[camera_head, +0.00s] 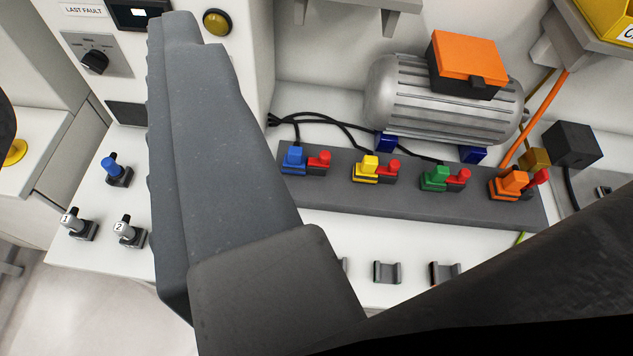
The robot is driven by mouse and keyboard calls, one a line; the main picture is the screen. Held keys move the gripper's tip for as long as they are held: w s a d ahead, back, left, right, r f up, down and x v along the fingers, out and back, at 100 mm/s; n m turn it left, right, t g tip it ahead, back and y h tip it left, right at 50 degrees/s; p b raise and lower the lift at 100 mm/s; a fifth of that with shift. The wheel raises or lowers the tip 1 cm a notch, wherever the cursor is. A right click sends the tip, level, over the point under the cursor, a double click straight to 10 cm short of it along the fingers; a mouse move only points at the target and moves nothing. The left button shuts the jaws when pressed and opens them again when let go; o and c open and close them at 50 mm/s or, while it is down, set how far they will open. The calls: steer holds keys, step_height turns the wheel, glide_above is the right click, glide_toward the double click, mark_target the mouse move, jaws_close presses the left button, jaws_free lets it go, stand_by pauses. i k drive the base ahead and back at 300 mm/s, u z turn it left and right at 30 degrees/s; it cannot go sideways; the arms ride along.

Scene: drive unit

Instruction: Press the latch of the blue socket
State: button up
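The blue socket (293,158) is at the left end of a long dark grey strip, with a blue block in it. A red latch piece (319,158) stands just to its right. My gripper (190,32) is a large grey shape reaching up the left middle of the view. Its tip is near the control panel in the picture, up and left of the blue socket. I cannot make out a gap between its fingers or anything held. The blue socket and its red latch are not covered by it.
The yellow (366,168), green (436,178) and orange (512,184) sockets stand along the strip, each with a red piece. Black cables run behind them. A motor (440,98) is behind the strip. Blue-topped (110,165) and numbered levers stand at left.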

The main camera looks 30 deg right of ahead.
mark_target(323, 160)
steer(key=k, duration=1.05)
steer(key=z, duration=0.35)
steer(key=i, duration=1)
steer(key=z, duration=0.05)
